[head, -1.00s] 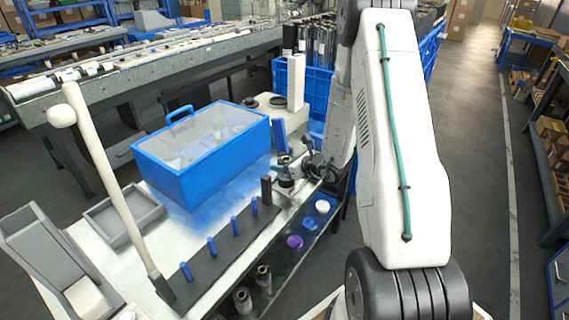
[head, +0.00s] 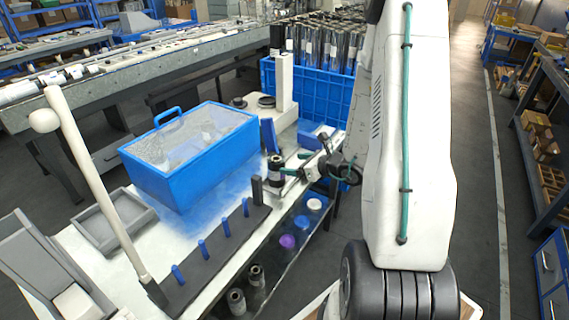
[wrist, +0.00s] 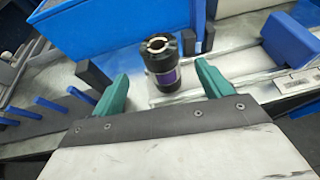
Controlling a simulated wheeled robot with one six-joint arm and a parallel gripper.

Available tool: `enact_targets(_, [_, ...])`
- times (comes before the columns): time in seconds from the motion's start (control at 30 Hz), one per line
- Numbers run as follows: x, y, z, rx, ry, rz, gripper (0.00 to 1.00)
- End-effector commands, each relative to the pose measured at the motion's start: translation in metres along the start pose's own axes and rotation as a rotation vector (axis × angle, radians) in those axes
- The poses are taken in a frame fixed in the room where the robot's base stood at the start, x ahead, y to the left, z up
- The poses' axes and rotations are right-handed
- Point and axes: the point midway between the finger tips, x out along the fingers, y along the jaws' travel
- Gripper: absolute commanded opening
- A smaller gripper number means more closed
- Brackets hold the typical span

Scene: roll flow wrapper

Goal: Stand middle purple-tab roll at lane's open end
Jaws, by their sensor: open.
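The purple-tab roll (wrist: 164,64) is a dark cylinder with a purple band and a pale core, upright on the light surface in the wrist view. In the head view the roll (head: 276,170) stands near the dark post (head: 257,189) at the far end of the row of blue pegs. My gripper (wrist: 162,77) is open, with its green fingers on either side of the roll and set back towards the camera. In the head view my gripper (head: 303,168) is to the right of the roll. Gaps show beside the roll in the wrist view.
A blue clear-topped box (head: 190,185) stands left of the roll. A blue upright plate (head: 270,136) is just behind it. The dark strip with blue pegs (head: 225,229) runs towards the front. Purple (head: 287,241), blue and white discs and several rolls sit lower at the right.

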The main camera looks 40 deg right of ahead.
Motion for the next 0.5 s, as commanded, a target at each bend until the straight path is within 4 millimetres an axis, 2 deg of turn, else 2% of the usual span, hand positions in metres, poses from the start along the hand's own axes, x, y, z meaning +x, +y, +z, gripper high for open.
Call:
enact_targets(0.03, [-0.008, -0.001, 0.0, 0.001, 0.0, -0.003, 0.78])
enact_targets(0.17, [-0.018, 0.001, 0.002, -0.005, -0.001, 0.003, 0.78])
enact_targets(0.27, [-0.018, 0.014, 0.018, -0.061, -0.012, 0.053, 0.78])
enact_targets(0.37, [-0.017, 0.049, 0.054, -0.204, -0.035, 0.178, 0.78])
enact_targets(0.47, [-0.024, 0.103, 0.097, -0.419, -0.065, 0.363, 0.78])
enact_targets(0.5, [-0.03, 0.128, 0.112, -0.515, -0.075, 0.443, 0.78])
